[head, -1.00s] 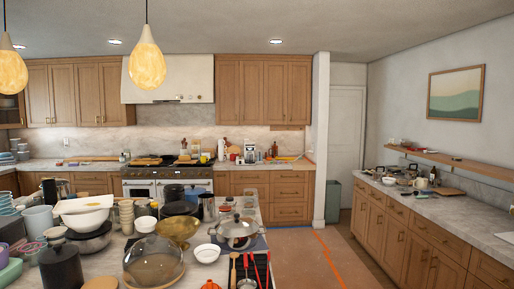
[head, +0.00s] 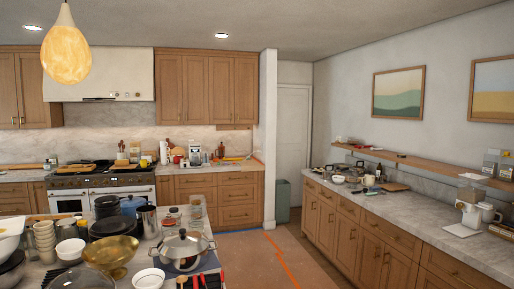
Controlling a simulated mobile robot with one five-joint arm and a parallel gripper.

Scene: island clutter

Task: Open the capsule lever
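A white machine (head: 469,208) that looks like a coffee maker stands on the right counter, near the right edge of the head view. A white jug or cup (head: 490,213) is beside it. Another small white and dark appliance (head: 195,155) stands on the back counter, right of the stove. No capsule lever can be made out on either one at this size. My gripper is not in view.
An island (head: 143,247) crowded with pots, bowls and cups fills the lower left. The right counter (head: 425,222) is mostly bare in its middle. Open floor (head: 258,262) lies between them. A green bin (head: 283,200) stands by the door.

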